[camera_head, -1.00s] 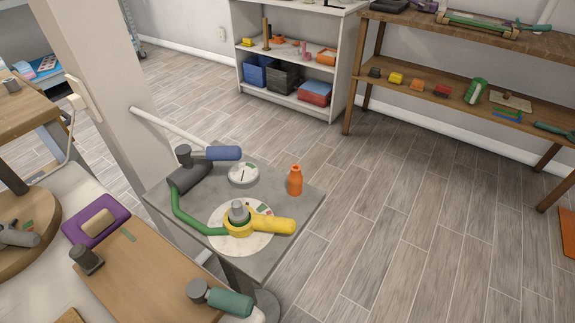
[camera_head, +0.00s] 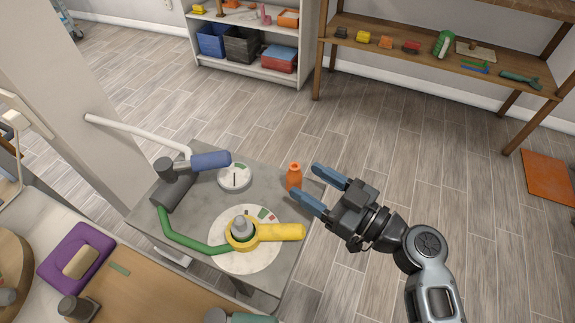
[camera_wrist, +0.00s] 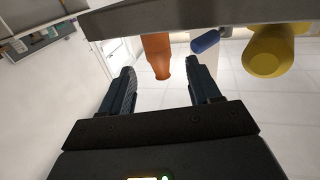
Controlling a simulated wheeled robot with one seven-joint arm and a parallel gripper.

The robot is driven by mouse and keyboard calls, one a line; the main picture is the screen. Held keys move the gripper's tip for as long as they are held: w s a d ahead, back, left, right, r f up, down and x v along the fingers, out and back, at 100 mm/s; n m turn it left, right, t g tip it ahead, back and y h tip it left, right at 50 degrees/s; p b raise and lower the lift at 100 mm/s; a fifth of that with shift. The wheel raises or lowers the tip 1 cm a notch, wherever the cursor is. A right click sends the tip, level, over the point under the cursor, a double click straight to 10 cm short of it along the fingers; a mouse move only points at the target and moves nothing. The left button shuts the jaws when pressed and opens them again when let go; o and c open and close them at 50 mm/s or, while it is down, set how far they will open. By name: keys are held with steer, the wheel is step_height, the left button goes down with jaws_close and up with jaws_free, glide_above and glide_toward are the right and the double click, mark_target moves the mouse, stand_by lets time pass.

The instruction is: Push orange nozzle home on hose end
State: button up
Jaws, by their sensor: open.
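The orange nozzle (camera_head: 294,177), bottle-shaped, stands upright near the right corner of the grey stand top (camera_head: 195,205). My gripper (camera_head: 305,180) is open and empty, its blue fingers pointing at the nozzle from the right. The wrist view appears upside down; there the nozzle (camera_wrist: 157,55) shows between the open fingers (camera_wrist: 162,80) but beyond their tips, with no clear contact. A green hose (camera_head: 190,238) curves from a dark grey cylinder to a yellow-handled ring fitting (camera_head: 270,232). I cannot tell which end takes the nozzle.
A round white dial (camera_head: 234,177) sits behind the yellow handle, which lies close to the nozzle. A wooden bench with a purple tray (camera_head: 52,268) is at the left. Shelves stand at the back.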

mark_target(301, 176)
steer(key=p+x, duration=0.1)
steer(key=x, duration=0.2)
steer(key=p+x, duration=0.1)
steer(key=x, duration=0.2)
steer(key=shift+r+p, duration=0.25)
steer(key=shift+p, duration=0.05)
steer(key=shift+w+a+f, duration=0.1)
steer(key=shift+w+a, duration=0.15)
steer(key=shift+a, duration=0.15)
steer(key=c, duration=1)
steer(key=shift+c, duration=0.2)
